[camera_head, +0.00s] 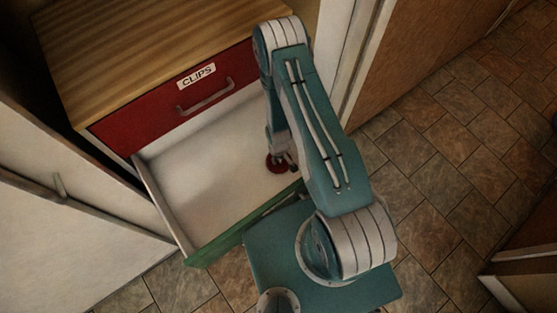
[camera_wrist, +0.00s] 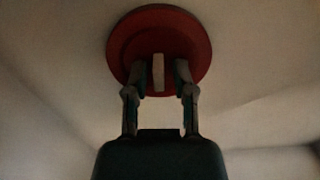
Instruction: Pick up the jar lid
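The jar lid (camera_wrist: 158,32) is a red disc with a pale upright grip bar (camera_wrist: 158,72) across it, seen in the wrist view. In the head view the red lid (camera_head: 274,166) lies on the floor of the open drawer, near its right side, partly hidden by my gripper. My gripper (camera_wrist: 160,76) is open, one finger on each side of the bar, with a gap visible between each finger and the bar. In the head view my gripper (camera_head: 283,157) is low inside the drawer at the lid, mostly hidden behind my arm.
The pulled-out drawer (camera_head: 190,165) has a pale interior and a green front (camera_head: 225,243). Above it is a shut red drawer (camera_head: 165,115) labelled CLIPS under a wooden top (camera_head: 150,45). The drawer's left part is empty. A pale door (camera_head: 60,215) stands at left.

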